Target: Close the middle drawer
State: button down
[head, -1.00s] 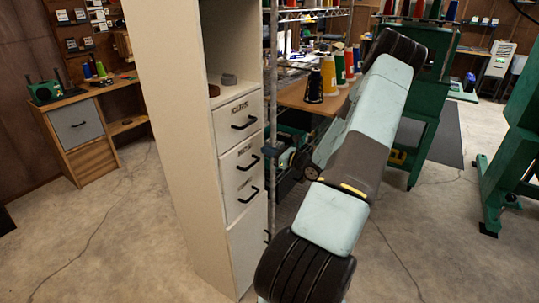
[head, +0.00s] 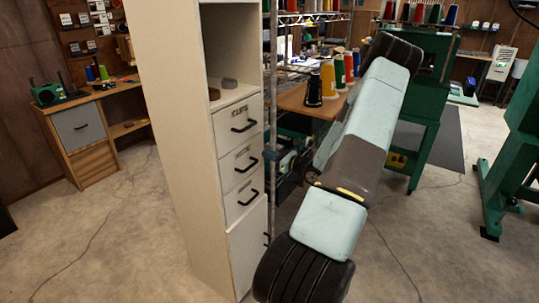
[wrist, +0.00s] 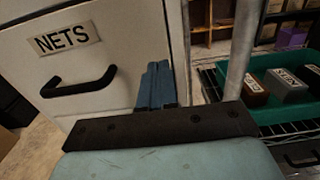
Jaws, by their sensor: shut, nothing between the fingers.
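A tall cream cabinet (head: 180,140) holds a column of drawers with black handles. The middle drawer (head: 231,174) sits between a top drawer (head: 226,132) and a lower one (head: 233,207). All the fronts look nearly flush in the head view; I cannot tell how far the middle one stands out. In the wrist view a white drawer front labelled NETS (wrist: 128,57) has a black handle (wrist: 80,82). My gripper (wrist: 156,70) is shut and empty, to the right of that handle near the front's right edge. Contact is unclear. The head view does not show my fingertips.
A wire shelf with a green bin (wrist: 262,112) of labelled boxes stands right of the cabinet. Thread cones (head: 328,80) stand on a wooden table behind my arm. A wooden desk (head: 93,155) is at the left. Bare floor (head: 95,235) lies left of the cabinet.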

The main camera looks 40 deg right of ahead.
jog(key=v, duration=1.2)
jog(key=shift+d, duration=0.2)
jog(key=a+r+n+g+y, duration=0.1)
jog(key=a+r+n+g, duration=0.4)
jog(key=a, duration=0.4)
jog(key=s+a+r+n+g+y, duration=0.1)
jog(key=a+r+n+g, duration=0.4)
jog(key=a, duration=0.3)
jog(key=a+r+n+g+y, duration=0.25)
jog(key=a+r+n, duration=0.25)
jog(key=a+n, duration=0.3)
jog(key=s+a+r+n+h, duration=0.5)
jog(key=s+r+n, duration=0.2)
jog(key=s, duration=0.1)
jog(key=s+a+r+n+t+h, duration=0.1)
jog(key=s+a+r+n+h, duration=0.4)
jog(key=s+r+n, duration=0.2)
jog(key=shift+s+a+r+h, duration=0.2)
jog(key=shift+s+r+h, duration=0.15)
jog(key=shift+s+r, duration=0.6)
